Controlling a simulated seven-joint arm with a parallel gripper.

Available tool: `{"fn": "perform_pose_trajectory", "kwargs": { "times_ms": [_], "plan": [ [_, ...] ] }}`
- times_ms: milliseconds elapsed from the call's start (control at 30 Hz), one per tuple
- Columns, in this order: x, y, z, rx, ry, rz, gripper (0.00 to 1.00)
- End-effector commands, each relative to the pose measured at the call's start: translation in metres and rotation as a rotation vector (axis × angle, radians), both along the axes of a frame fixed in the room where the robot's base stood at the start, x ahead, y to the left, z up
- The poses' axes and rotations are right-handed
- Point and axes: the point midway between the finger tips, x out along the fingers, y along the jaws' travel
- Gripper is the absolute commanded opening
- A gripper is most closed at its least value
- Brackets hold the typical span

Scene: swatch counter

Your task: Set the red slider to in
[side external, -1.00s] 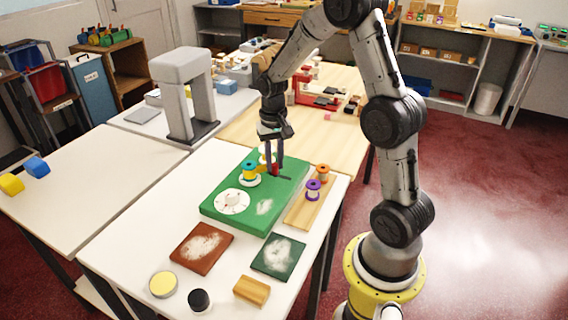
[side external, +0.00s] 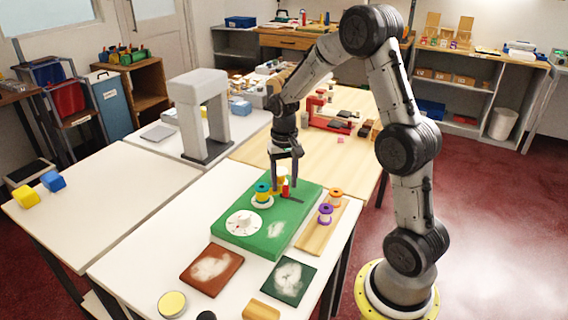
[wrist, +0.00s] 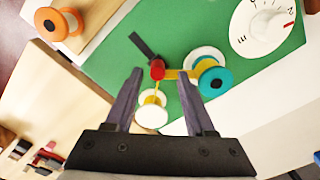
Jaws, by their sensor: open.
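The red slider (side external: 285,189) is a small upright red knob on the green board (side external: 240,239). It also shows in the wrist view (wrist: 157,69), at one end of a dark slot (wrist: 141,45). In the side view the slot runs rightward from it. Any markings of the slider's positions are not readable. My gripper (side external: 287,184) points down over the board, open and empty. In the wrist view the red knob lies between the fingertips (wrist: 161,76), with space on both sides. Whether the fingertips are down at the knob's height is hard to tell.
A white dial (side external: 243,223) is on the board. A wooden strip (side external: 318,233) beside it carries purple (side external: 325,213) and orange (side external: 336,194) spools.

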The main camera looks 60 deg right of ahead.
Motion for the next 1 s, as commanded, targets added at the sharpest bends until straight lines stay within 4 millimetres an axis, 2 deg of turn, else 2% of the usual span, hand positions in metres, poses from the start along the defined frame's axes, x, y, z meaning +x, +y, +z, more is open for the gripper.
{"fn": "perform_pose_trajectory", "kwargs": {
  "times_ms": [167, 400, 600, 800, 1000],
  "plan": [
    [0.001, -0.001, 0.031, -0.003, -0.007, 0.000, 0.55],
    [0.001, 0.000, 0.084, -0.004, -0.008, 0.000, 0.55],
    [0.001, 0.000, 0.116, -0.002, -0.006, 0.000, 0.55],
    [0.001, 0.000, 0.130, -0.002, -0.005, 0.000, 0.55],
    [0.001, 0.000, 0.132, -0.001, -0.004, 0.000, 0.55]
  ]
}}
